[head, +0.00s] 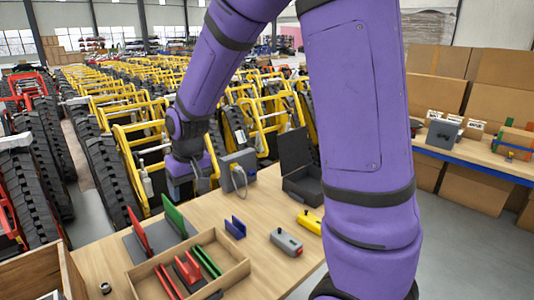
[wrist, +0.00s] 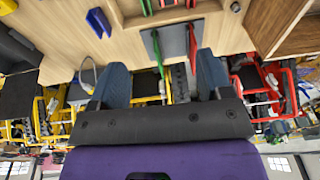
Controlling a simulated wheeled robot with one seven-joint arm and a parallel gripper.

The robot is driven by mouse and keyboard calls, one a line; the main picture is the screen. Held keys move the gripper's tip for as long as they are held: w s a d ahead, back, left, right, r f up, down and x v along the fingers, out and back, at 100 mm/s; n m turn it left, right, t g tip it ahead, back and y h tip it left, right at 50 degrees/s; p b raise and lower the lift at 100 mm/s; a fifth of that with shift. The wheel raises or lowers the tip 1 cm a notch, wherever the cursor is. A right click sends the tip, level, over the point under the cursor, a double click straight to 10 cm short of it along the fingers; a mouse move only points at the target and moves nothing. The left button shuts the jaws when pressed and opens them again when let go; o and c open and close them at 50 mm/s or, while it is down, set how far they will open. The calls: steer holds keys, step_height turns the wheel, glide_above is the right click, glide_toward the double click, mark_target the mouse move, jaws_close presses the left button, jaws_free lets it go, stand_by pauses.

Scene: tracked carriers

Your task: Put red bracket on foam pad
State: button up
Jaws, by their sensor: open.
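A red bracket (head: 138,233) stands on a dark grey pad (head: 133,250), which may be the foam pad, near the table's left edge. A green bracket (head: 177,220) stands to its right. In the wrist view the red bracket (wrist: 192,45) and the green one (wrist: 157,52) stand on the grey pad (wrist: 173,40), beyond my fingers. More red brackets (head: 166,284) lie in the wooden tray (head: 240,272). My gripper (wrist: 163,80) is open and empty; in the head view my purple hand is past the table's far edge, its fingertips not clear.
A blue bracket (head: 235,228), a grey button box (head: 286,242) and a yellow box (head: 309,221) stand right of the pad. A grey device (head: 239,172) with a cable and an open black case (head: 300,178) stand behind. A wooden box (head: 38,275) is at front left.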

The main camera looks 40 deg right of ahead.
steer(key=s+d+r+t, duration=0.1)
steer(key=s+d+r, duration=0.1)
steer(key=s+r, duration=0.6)
steer(key=s+d+r+t, duration=0.2)
steer(key=s+r, duration=0.6)
steer(key=s, duration=0.8)
steer(key=shift+s, duration=0.15)
steer(key=shift+r, duration=0.1)
